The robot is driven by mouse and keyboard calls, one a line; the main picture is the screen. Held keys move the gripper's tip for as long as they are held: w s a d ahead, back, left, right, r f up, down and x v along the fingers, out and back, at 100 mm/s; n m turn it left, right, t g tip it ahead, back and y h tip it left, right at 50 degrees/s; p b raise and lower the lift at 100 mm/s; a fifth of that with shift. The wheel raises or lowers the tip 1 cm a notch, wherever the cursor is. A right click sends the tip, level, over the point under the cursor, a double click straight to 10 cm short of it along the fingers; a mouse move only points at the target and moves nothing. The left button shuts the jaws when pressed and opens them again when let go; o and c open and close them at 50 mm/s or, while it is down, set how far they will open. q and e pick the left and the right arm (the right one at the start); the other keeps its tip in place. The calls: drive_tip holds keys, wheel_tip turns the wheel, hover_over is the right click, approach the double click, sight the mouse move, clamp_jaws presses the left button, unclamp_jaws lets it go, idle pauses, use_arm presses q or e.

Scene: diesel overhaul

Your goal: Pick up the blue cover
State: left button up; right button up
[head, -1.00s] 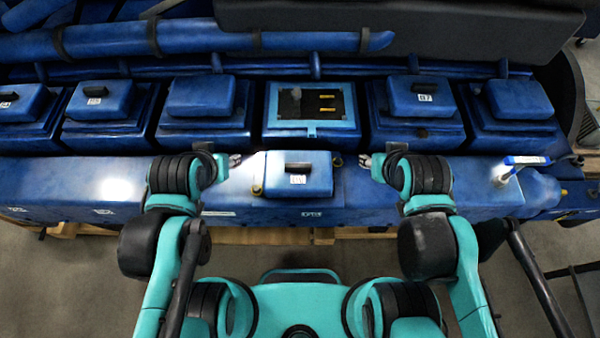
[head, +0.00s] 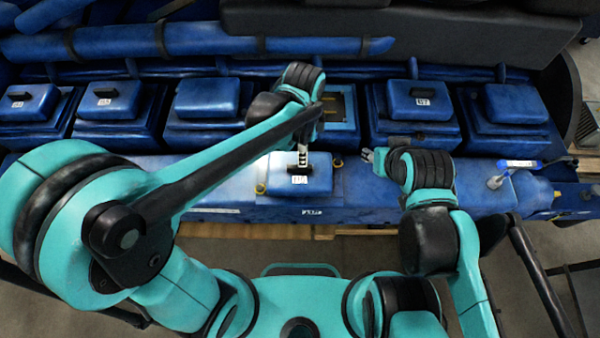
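The blue cover (head: 313,183), a box-like lid with a white label on it, rests on the blue front ledge in the middle of the head view. My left gripper (head: 302,162) points straight down over the cover's top, at its handle. The handle is mostly hidden by the gripper, and I cannot tell whether the fingers are around it or shut. My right gripper (head: 367,155) is to the right of the cover, apart from it, with its small fingertips spread and empty.
Behind the ledge is a row of blue covered housings, such as the one labelled 07 (head: 420,100). The open housing (head: 343,105) is partly hidden by my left arm. A blue-and-white tool (head: 517,163) is on the right. The ledge left of the cover is clear.

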sight(300, 173)
use_arm(q)
drive_tip(key=shift+s+a+f+p, duration=0.1)
drive_tip(key=shift+f+p, duration=0.05)
drive_tip(key=shift+f, duration=1.05)
drive_tip(key=shift+s+a+f+p, duration=0.1)
drive_tip(key=shift+a+f+p, duration=0.1)
drive_tip(key=shift+f, duration=0.95)
drive_tip(key=shift+a+f+p, duration=0.1)
drive_tip(key=shift+f+p, duration=0.05)
drive_tip(key=shift+f, duration=1.05)
clamp_jaws()
